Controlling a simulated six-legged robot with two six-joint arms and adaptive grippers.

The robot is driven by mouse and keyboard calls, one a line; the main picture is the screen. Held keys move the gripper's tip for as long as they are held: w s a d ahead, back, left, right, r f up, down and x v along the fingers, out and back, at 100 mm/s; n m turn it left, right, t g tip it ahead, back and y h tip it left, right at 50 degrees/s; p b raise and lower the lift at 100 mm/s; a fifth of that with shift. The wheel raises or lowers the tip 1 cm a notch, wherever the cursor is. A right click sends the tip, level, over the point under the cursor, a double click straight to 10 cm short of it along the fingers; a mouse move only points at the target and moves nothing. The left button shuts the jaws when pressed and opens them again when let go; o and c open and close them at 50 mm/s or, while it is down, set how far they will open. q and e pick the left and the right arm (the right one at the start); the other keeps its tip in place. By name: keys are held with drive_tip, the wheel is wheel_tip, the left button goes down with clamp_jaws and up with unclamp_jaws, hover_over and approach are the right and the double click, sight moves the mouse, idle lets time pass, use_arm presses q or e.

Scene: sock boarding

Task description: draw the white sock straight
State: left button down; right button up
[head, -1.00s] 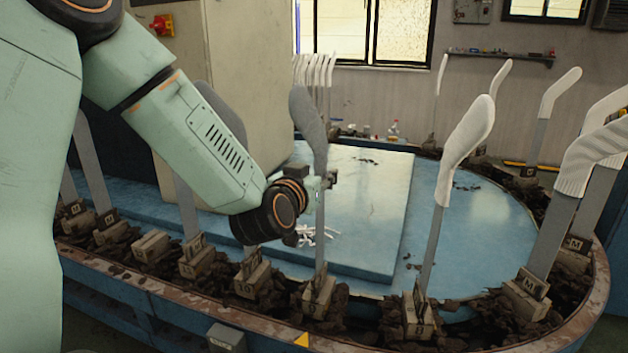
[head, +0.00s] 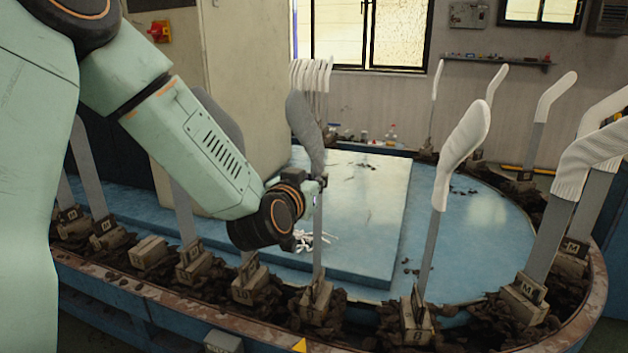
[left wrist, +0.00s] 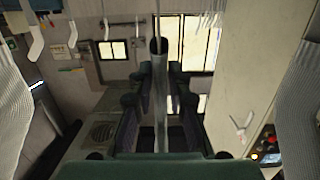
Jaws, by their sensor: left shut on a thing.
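A grey sock (head: 305,128) sits on an upright flat board (head: 318,235) in the front row, its toe bent to the upper left. My left gripper (head: 319,184) is at its lower end and shut on it. In the left wrist view the sock (left wrist: 172,100) runs between the two fingers (left wrist: 160,95), its dark-rimmed open end just past them around the thin board. A white sock (head: 466,140) hangs on the neighbouring board to the right, its surface slightly wrinkled, apart from any gripper. My right gripper is not in view.
More boards, several with white socks (head: 590,145), stand around the oval blue table (head: 470,240) in a rim of dark lumps. A small white pile (head: 312,240) lies behind the gripped board. A beige cabinet (head: 245,90) stands behind my arm. The table's middle is mostly clear.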

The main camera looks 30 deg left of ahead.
use_arm(q)
drive_tip(key=shift+s+f, duration=0.1)
drive_tip(key=shift+f, duration=0.2)
idle(0.8)
drive_tip(key=c, duration=1.2)
unclamp_jaws()
drive_tip(key=shift+r, duration=0.1)
drive_tip(key=shift+o, duration=0.2)
drive_tip(key=f+p+v, duration=0.1)
drive_tip(key=p+v, duration=0.2)
drive_tip(key=v, duration=0.5)
drive_tip(key=shift+s, duration=0.45)
drive_tip(key=shift+d+r, duration=0.1)
drive_tip(key=shift+d, duration=0.05)
